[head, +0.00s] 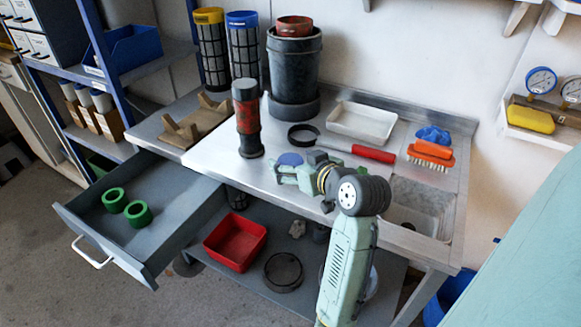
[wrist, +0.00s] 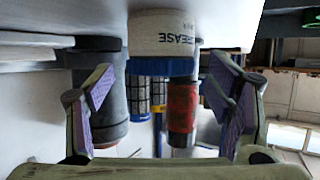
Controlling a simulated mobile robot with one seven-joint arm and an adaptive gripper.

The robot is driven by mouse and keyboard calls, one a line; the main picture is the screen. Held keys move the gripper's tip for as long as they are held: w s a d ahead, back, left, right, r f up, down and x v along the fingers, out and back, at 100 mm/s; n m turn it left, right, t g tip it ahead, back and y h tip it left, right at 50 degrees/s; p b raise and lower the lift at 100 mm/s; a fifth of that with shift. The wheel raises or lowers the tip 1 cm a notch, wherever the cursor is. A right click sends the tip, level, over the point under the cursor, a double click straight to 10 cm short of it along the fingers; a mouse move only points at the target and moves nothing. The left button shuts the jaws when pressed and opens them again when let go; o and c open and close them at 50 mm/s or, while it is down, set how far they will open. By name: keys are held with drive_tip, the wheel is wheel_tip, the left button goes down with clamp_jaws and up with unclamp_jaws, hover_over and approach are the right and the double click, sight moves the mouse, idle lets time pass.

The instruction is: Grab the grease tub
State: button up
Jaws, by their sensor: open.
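The grease tub (wrist: 165,35) is white with a blue lid and dark GREASE lettering. In the wrist view it appears upside down at the top middle, standing on the bench top. In the head view only its blue lid (head: 290,159) shows clearly; my gripper hides much of its body. My gripper (head: 287,173) is open and low over the bench, at the near side of the tub. In the wrist view its two purple-padded fingers (wrist: 163,85) are spread wide, with the tub ahead between them and no visible contact.
A red and black cylinder (head: 247,118) stands left of the tub. A black-ringed tool with a red handle (head: 373,153) lies behind it. A large dark canister (head: 293,70) stands farther back. A sink (head: 415,218) is at the right. An open drawer (head: 160,215) holds green rings.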

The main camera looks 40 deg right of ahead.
drive_tip(key=shift+x, duration=1.05)
drive_tip(key=c, duration=1.2)
